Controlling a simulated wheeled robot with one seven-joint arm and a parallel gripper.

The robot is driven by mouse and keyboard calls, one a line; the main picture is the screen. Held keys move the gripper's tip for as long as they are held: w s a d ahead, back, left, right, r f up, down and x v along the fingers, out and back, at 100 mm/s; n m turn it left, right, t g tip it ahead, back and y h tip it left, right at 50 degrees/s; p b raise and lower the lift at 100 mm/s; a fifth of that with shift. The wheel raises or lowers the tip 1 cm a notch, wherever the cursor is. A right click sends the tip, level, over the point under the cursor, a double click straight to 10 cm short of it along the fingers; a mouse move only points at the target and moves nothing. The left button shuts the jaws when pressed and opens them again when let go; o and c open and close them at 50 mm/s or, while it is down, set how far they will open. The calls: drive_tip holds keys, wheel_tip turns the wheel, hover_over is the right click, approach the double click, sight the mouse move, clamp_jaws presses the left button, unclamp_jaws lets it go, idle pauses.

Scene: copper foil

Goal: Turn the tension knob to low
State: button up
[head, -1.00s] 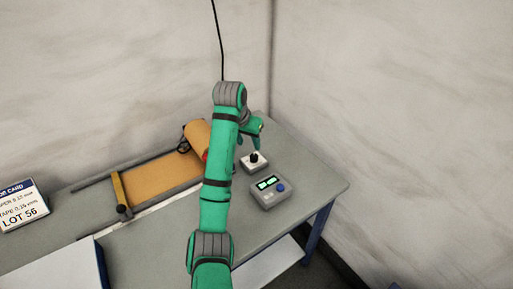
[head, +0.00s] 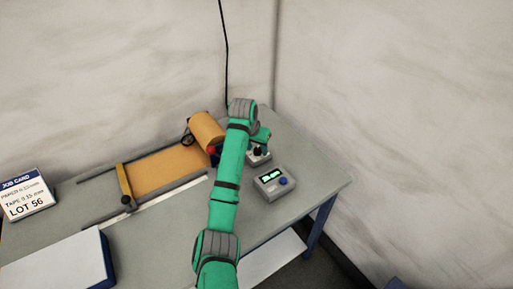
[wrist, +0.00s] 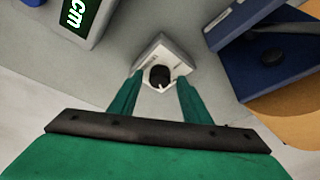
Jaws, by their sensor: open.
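The black tension knob (wrist: 159,75) sits on a small white box (wrist: 150,52). A pale pointer mark shows on the knob's near side in the wrist view; the small lettering on the box is not readable. My gripper (wrist: 160,84) is open, with one green finger on each side of the knob. I cannot tell whether the fingers touch it. In the head view, the white box (head: 258,159) is partly hidden behind my gripper (head: 262,146).
A grey device with a lit display and blue button (head: 272,184) stands close to the white box. The copper roll (head: 207,130) and foil bed (head: 165,172) lie to the left. A job card (head: 27,197) stands far left. The bench's right end is clear.

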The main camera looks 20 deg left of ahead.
drive_tip(key=c, duration=1)
drive_tip(key=shift+d, duration=0.1)
drive_tip(key=shift+n, duration=0.4)
drive_tip(key=n, duration=0.1)
drive_tip(key=n+y, duration=0.1)
drive_tip(key=n, duration=0.1)
drive_tip(key=shift+w+d, duration=0.1)
drive_tip(key=shift+d, duration=0.15)
drive_tip(key=n+y, duration=0.1)
drive_tip(key=n, duration=0.1)
drive_tip(key=n+y, duration=0.1)
drive_tip(key=n, duration=0.2)
drive_tip(key=shift+w+d+r+g, duration=0.1)
drive_tip(key=shift+d+g, duration=0.05)
drive_tip(key=shift+g, duration=0.25)
drive_tip(key=n+g, duration=0.1)
drive_tip(key=n, duration=0.2)
drive_tip(key=n+y, duration=0.1)
drive_tip(key=n, duration=0.1)
drive_tip(key=shift+w+n+g+y, duration=0.15)
drive_tip(key=shift+n+g+y, duration=0.15)
drive_tip(key=shift+n+g, duration=0.1)
drive_tip(key=shift+w+n+g, duration=0.1)
drive_tip(key=shift+n+g, duration=0.8)
drive_tip(key=shift+n, duration=1.3)
